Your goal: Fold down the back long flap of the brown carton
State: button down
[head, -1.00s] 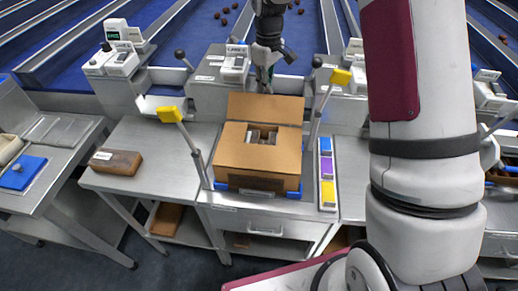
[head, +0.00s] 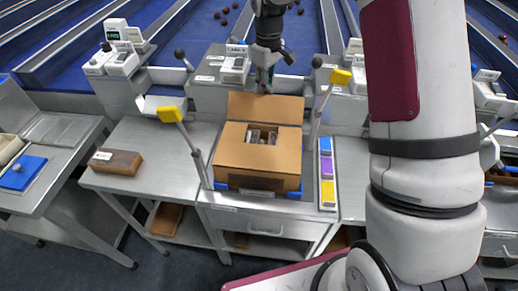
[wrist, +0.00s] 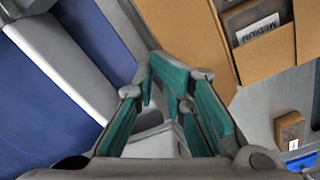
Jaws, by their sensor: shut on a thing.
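The brown carton (head: 258,178) stands on the middle steel bench, its top partly covered with a gap in the middle. Its back long flap (head: 265,107) stands up along the rear edge. In the wrist view, brown cardboard (wrist: 185,32) lies just right of the fingers, with a pack marked MEDIUM (wrist: 262,30) inside the carton. My gripper (head: 265,88) points down at the flap's top edge, on its rear side.
Grey machines (head: 235,68) stand close behind the carton.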

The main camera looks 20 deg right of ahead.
jog(key=s+a+p, duration=0.3)
jog(key=s+p, duration=0.2)
jog(key=s, duration=0.3)
jog(key=shift+s+a+r, duration=0.2)
jog(key=shift+s, duration=0.1)
dwell(0.4)
jog(key=shift+s, duration=0.1)
jog(key=shift+s+a+p, duration=0.25)
jog(key=shift+s+p, duration=0.2)
jog(key=shift+s, duration=0.15)
jog(key=shift+s+a+p, duration=0.25)
jog(key=shift+s+p, duration=0.2)
jog(key=shift+s, duration=0.1)
jog(key=shift+f, duration=0.15)
jog(key=shift+f+b, duration=0.45)
jog(key=shift+f, duration=1.85)
notch_tip(320, 180, up, 11)
jog(key=p, duration=0.1)
